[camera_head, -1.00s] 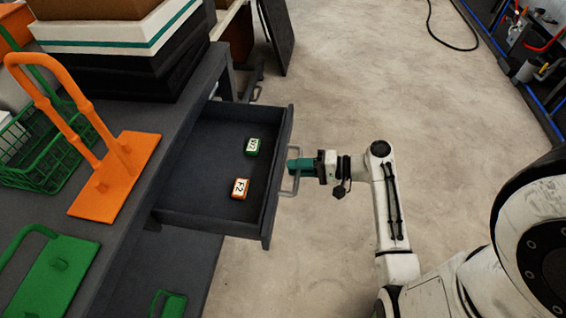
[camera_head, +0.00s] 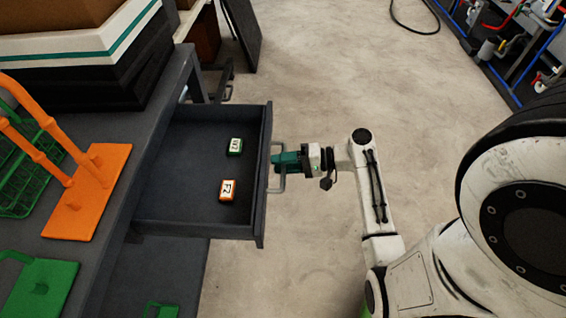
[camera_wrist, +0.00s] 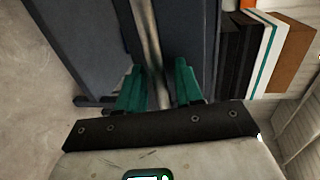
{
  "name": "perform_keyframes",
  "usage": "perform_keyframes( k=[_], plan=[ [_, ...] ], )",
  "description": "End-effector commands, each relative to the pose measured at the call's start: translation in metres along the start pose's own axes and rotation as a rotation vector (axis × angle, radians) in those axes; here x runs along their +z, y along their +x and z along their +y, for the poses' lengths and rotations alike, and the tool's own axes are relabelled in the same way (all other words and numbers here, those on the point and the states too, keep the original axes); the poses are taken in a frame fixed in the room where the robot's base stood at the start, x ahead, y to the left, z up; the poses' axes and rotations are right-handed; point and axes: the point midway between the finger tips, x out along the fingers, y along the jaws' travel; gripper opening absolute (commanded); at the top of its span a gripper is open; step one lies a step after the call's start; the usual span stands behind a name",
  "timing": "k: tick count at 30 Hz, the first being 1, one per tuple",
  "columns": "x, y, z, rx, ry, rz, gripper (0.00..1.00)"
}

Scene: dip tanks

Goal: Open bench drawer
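The grey bench drawer (camera_head: 190,208) stands pulled well out of the bench, its inside open to view. A metal bar handle (camera_head: 277,189) is on its front panel. My gripper (camera_head: 283,161) is at this handle, reaching it from the right with teal fingers. In the wrist view, the handle (camera_wrist: 148,38) runs between the two teal fingers of my gripper (camera_wrist: 160,82).
The bench top (camera_head: 112,133) holds an orange handled plate (camera_head: 92,195), a green plate (camera_head: 42,288) and a green basket (camera_head: 20,170). The floor (camera_head: 310,85) right of the drawer is clear.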

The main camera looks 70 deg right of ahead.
Motion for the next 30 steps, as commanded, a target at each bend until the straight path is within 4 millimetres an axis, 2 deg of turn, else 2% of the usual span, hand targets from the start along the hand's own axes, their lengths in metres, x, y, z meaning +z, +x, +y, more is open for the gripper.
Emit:
perform_keyframes(
  k=[4, 7, 15, 21, 30],
  plan=[
    [-0.001, -0.004, 0.0, -0.001, -0.001, 0.001, 0.36],
    [-0.001, -0.014, 0.0, -0.001, -0.001, 0.003, 0.36],
    [-0.002, -0.066, 0.0, -0.001, -0.002, 0.005, 0.36],
    [-0.001, -0.096, 0.0, -0.001, -0.001, 0.003, 0.36],
    [0.0, -0.108, 0.0, 0.0, 0.0, 0.0, 0.36]
  ],
)
